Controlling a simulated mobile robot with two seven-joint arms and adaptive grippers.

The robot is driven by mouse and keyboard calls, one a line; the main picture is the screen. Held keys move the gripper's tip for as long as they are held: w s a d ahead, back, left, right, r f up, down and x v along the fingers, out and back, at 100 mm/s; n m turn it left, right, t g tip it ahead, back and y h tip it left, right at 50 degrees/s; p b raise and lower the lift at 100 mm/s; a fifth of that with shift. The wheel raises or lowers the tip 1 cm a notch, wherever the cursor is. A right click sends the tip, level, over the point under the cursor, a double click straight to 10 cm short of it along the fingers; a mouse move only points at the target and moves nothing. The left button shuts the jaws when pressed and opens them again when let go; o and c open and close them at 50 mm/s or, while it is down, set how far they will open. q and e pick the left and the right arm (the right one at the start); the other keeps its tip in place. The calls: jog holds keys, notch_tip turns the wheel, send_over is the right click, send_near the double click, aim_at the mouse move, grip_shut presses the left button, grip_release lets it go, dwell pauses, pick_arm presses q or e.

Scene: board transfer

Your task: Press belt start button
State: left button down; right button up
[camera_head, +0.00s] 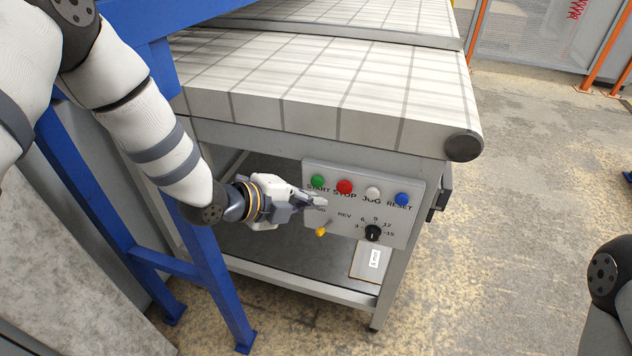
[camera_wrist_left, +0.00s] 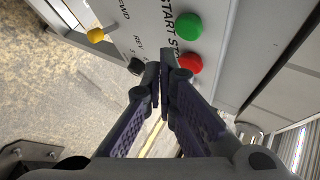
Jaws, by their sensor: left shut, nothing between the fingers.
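The green start button (camera_head: 317,181) is at the left of the top row on a light grey control panel (camera_head: 405,229), with the label START under it. My left gripper (camera_head: 318,201) is shut and empty, in front of the panel just below the start button. In the left wrist view the green button (camera_wrist_left: 189,26) is above the closed fingertips (camera_wrist_left: 163,68), with a gap between them in the picture. The fingertips are nearer the red stop button (camera_wrist_left: 190,63); I cannot tell whether they touch the panel. My right gripper is out of view.
White jog (camera_head: 372,193) and blue reset (camera_head: 402,199) buttons stand right of the stop button. Below are a yellow-tipped lever (camera_head: 321,231) and a black dial (camera_head: 372,233). The conveyor belt (camera_head: 320,80) overhangs the panel. A blue frame (camera_head: 195,240) stands beside my left arm.

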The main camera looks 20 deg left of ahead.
pick_arm(q)
jog(key=s+p, duration=0.1)
jog(key=s, duration=0.3)
jog(key=shift+r, duration=0.15)
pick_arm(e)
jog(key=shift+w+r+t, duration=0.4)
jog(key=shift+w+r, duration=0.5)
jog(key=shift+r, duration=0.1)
